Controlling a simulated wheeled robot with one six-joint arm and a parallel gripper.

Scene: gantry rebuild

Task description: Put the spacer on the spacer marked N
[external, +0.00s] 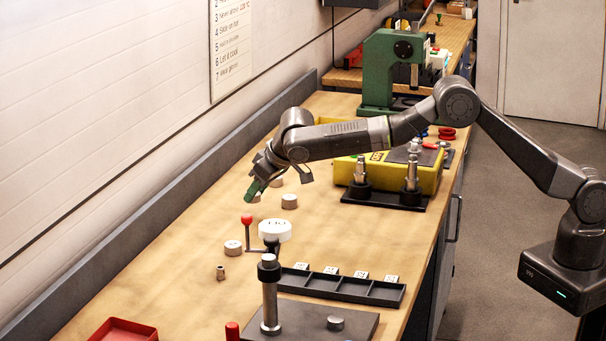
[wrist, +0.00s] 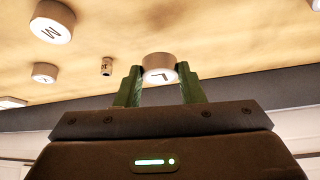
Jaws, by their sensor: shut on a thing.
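My gripper (external: 258,188) has green fingers pointing down over the wooden bench, toward its wall side. In the wrist view its fingers (wrist: 160,88) are shut on a pale round spacer (wrist: 160,64) with a mark like an L. Whether it is clear of the bench cannot be told.
Another marked spacer (wrist: 45,72) and a small metal bushing (wrist: 106,66) lie nearby in the wrist view. A red-knobbed lever (external: 247,219), a white knob (external: 275,230), a black slotted tray (external: 342,287) and a post (external: 270,305) stand nearer. A yellow fixture (external: 430,180) is at right.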

